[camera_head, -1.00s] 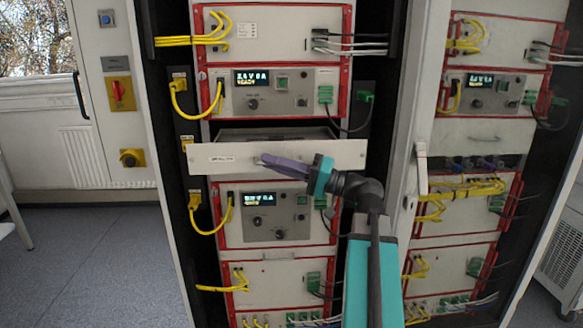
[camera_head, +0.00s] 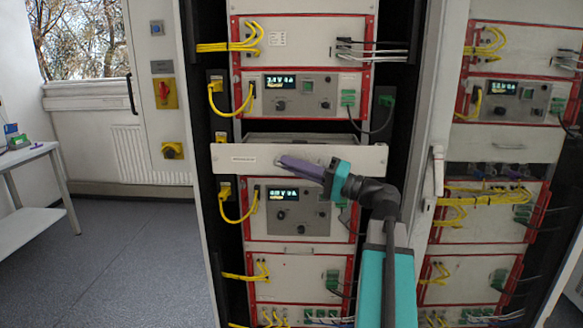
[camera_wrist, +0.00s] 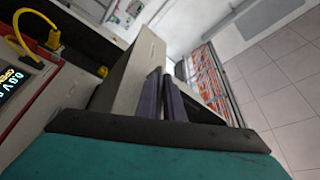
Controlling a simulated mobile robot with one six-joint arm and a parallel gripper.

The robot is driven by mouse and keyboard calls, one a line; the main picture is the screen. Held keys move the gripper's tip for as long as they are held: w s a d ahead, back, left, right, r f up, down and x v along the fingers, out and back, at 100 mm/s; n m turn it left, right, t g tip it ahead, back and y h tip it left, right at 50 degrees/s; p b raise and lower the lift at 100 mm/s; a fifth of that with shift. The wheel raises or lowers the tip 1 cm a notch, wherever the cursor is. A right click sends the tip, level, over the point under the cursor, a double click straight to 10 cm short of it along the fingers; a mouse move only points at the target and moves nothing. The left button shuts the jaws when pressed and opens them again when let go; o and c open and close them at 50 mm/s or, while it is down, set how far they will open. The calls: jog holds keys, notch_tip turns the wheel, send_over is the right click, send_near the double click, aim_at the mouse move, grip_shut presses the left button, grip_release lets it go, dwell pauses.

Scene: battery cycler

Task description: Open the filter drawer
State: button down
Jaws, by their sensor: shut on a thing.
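The filter drawer (camera_head: 235,160) is a light grey front panel between the upper and lower units of the left rack. It stands out from the rack, and a strip of its top shows behind the panel. My gripper (camera_head: 290,164) reaches in from the right, with purple fingers shut at the front of the panel. In the wrist view, the two fingers (camera_wrist: 162,95) are close together beside the drawer panel (camera_wrist: 135,80). The handle itself is hidden by the fingers.
Yellow cables (camera_head: 235,100) hang left of the drawer, and a black cable (camera_head: 378,125) on the right. The open rack door (camera_head: 428,150) stands right of my arm. A white table (camera_head: 35,160) is at far left, with clear floor (camera_head: 140,250) before it.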

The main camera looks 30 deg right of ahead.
jog(key=c, duration=1.9)
grip_release()
jog(key=shift+a, duration=0.1)
jog(key=shift+d, duration=0.2)
jog(key=b+v, duration=0.2)
jog(key=v, duration=1.1)
jog(key=shift+s+d, duration=0.15)
jog(key=shift+s, duration=0.15)
